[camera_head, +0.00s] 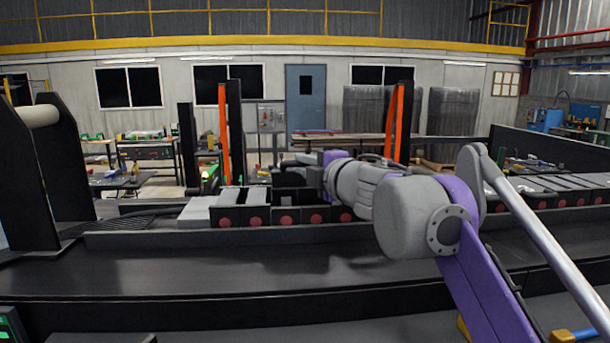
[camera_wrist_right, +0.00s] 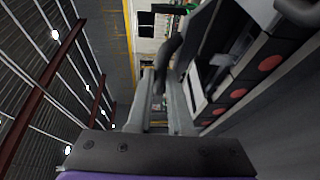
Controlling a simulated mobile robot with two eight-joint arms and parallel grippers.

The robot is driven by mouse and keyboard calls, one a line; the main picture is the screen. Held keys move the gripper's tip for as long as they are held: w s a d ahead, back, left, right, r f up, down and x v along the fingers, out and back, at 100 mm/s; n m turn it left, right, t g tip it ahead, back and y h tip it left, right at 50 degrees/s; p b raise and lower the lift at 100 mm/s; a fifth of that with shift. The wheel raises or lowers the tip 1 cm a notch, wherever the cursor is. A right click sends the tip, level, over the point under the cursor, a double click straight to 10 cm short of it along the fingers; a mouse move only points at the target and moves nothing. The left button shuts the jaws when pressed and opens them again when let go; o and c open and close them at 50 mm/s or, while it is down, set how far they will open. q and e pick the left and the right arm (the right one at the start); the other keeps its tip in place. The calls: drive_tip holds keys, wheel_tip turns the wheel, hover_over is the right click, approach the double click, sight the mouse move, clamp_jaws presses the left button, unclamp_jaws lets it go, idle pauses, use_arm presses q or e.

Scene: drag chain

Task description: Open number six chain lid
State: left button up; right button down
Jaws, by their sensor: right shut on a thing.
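The drag chain (camera_head: 300,215) runs across the bench as a row of dark links with red round marks. Pale grey lids (camera_head: 228,198) show at its left part. My right arm comes in from the right, and its dark gripper (camera_head: 282,178) is over the chain, just right of the pale lids. It is shut on a chain lid, but the grip itself is hard to make out. I cannot read which number the lid has. In the right wrist view the fingers (camera_wrist_right: 165,85) reach beside the chain (camera_wrist_right: 235,92) and its red marks. My left gripper is not in view.
A dark flat bench surface (camera_head: 200,268) in front of the chain is clear. A black stand with a roller (camera_head: 42,116) is at the left. Orange and black posts (camera_head: 398,120) rise behind the chain. Several workbenches stand farther back.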

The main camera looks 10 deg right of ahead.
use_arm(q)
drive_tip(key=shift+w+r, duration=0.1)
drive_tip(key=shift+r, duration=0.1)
use_arm(e)
drive_tip(key=shift+w+r, duration=0.2)
drive_tip(key=shift+r, duration=0.2)
drive_tip(key=c, duration=0.8)
unclamp_jaws()
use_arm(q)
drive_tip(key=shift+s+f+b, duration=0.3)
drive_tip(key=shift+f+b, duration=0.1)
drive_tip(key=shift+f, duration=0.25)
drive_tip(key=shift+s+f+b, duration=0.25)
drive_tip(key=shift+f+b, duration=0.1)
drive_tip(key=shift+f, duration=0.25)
use_arm(e)
drive_tip(key=v, duration=1)
drive_tip(key=shift+s+d, duration=0.1)
drive_tip(key=shift+s, duration=0.3)
drive_tip(key=shift+c, duration=0.4)
